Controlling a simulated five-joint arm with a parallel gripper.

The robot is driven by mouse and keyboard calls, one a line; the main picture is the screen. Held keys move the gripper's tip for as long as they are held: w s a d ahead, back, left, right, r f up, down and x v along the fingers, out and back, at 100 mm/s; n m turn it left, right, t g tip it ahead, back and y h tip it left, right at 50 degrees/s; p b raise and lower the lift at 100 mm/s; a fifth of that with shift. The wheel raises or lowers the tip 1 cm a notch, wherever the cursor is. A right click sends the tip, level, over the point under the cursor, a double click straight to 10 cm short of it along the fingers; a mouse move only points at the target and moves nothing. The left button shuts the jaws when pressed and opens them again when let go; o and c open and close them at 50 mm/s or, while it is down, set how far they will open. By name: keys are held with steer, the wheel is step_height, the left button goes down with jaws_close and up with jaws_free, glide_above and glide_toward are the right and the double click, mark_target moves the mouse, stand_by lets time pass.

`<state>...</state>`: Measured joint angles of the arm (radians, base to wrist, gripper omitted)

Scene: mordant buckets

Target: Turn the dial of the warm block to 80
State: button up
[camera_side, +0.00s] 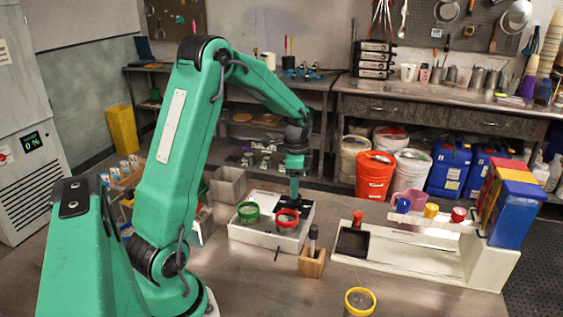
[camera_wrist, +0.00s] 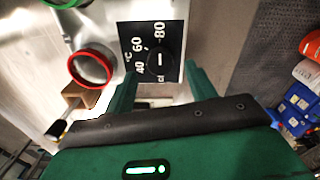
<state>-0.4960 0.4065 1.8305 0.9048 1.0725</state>
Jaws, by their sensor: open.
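The warm block (camera_side: 262,243) is a low white box on the bench in the side view. It bears a green-rimmed cup and a red-rimmed cup. In the wrist view its black dial plate (camera_wrist: 174,39) shows the numbers 40, 60 and 80. The round black dial knob (camera_wrist: 157,66) has a short white mark; I cannot tell for certain which number it points to. My gripper (camera_wrist: 160,84) is open, its green fingers apart near the knob and the plate's lower edge. In the side view my gripper (camera_side: 295,192) points down over the block's back right part; the dial is hard to make out there.
The red-rimmed cup (camera_wrist: 92,66) is close left of the dial. A wooden holder (camera_side: 312,262) stands in front of the block. A yellow-rimmed cup (camera_side: 359,302) is at the front edge. A white stand (camera_side: 420,262) with coloured knobs lies right. Bench between them is clear.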

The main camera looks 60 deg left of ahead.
steer(key=shift+r, duration=2.35)
steer(key=s+d+r+n+t, duration=0.1)
steer(key=s+d+r+n, duration=0.15)
steer(key=d+r, duration=0.3)
steer(key=s+d+r+n+t, duration=0.1)
steer(key=s+d+r+t, duration=0.1)
steer(key=s+d+r, duration=0.35)
steer(key=s+d+f+n+t, duration=0.1)
steer(key=s+d+n+t, duration=0.1)
steer(key=s+d, duration=0.7)
steer(key=shift+d+n+t, duration=0.3)
steer(key=shift+d+n, duration=0.25)
steer(key=shift+d, duration=0.05)
